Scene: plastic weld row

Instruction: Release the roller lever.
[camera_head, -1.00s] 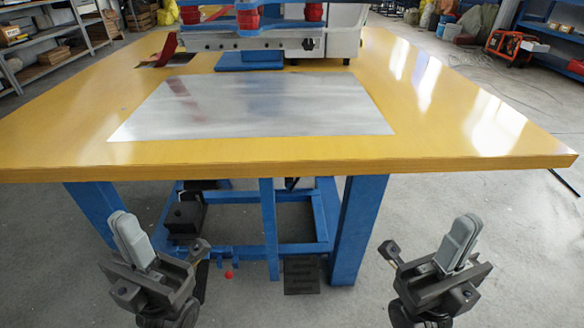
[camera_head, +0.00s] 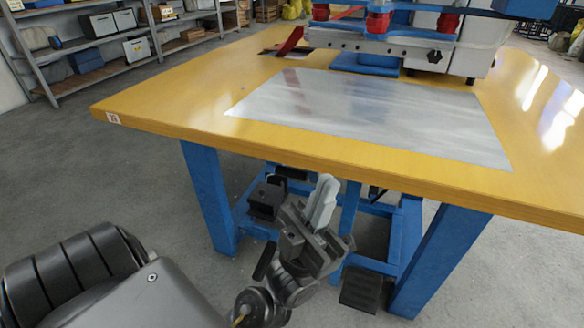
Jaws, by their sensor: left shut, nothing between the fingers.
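The welding machine (camera_head: 430,50) stands at the back of the yellow table, cut off by the top edge. It has red rollers (camera_head: 378,22) on a blue bracket. A red strip-like part (camera_head: 290,40) sits at the machine's left end; I cannot tell whether it is the roller lever, and I see no other clear lever. My left gripper (camera_head: 321,200) is shut and empty, pointing up in front of the table's front edge. It is well apart from the machine. My right gripper is out of view.
The yellow table (camera_head: 190,100) has a flat silver plate (camera_head: 380,110) in front of the machine. Blue legs (camera_head: 210,195) and black pedals (camera_head: 362,288) are below. Shelves (camera_head: 140,45) stand at the back left. The floor at the left is clear.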

